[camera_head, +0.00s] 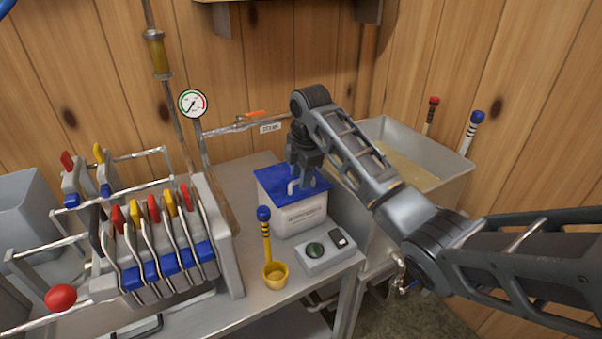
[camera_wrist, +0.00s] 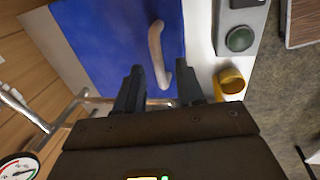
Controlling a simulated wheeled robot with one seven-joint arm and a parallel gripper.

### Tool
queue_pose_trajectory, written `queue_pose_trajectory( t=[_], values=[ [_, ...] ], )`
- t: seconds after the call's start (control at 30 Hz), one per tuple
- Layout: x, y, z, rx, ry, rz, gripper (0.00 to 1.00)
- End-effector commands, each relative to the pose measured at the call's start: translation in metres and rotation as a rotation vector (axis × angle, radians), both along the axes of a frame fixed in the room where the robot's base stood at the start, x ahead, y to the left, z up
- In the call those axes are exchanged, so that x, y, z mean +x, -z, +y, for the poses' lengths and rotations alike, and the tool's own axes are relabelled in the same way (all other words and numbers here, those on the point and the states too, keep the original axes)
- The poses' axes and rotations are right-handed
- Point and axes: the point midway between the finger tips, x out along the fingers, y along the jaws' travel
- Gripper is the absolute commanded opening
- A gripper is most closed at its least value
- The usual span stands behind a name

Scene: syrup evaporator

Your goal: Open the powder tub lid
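My gripper (camera_head: 299,180) points down over the lid. In the wrist view my gripper (camera_wrist: 160,76) is open, with one finger on each side of the handle's near end. Both fingers look apart from the handle; the exact height gap cannot be told.
A yellow dipper with a blue knob (camera_head: 264,214) and a grey box with a green button (camera_head: 315,250) stand in front of the tub. A rack of coloured clamps (camera_head: 150,240) is at left. A metal pan (camera_head: 440,162) is at right, behind my arm.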

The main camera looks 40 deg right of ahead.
Motion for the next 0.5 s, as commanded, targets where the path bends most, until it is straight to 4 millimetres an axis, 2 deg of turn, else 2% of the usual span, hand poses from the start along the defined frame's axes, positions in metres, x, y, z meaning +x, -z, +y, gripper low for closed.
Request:
queue_pose_trajectory(
  t=[0.07,0.4,0.5],
  values=[
    [-0.0001,0.0000,0.0001,0.000,0.000,0.000,0.38],
    [-0.0001,-0.0003,0.0001,0.000,0.000,0.000,0.07],
    [-0.0001,-0.0003,0.0001,0.000,0.000,0.000,0.00]
  ],
)
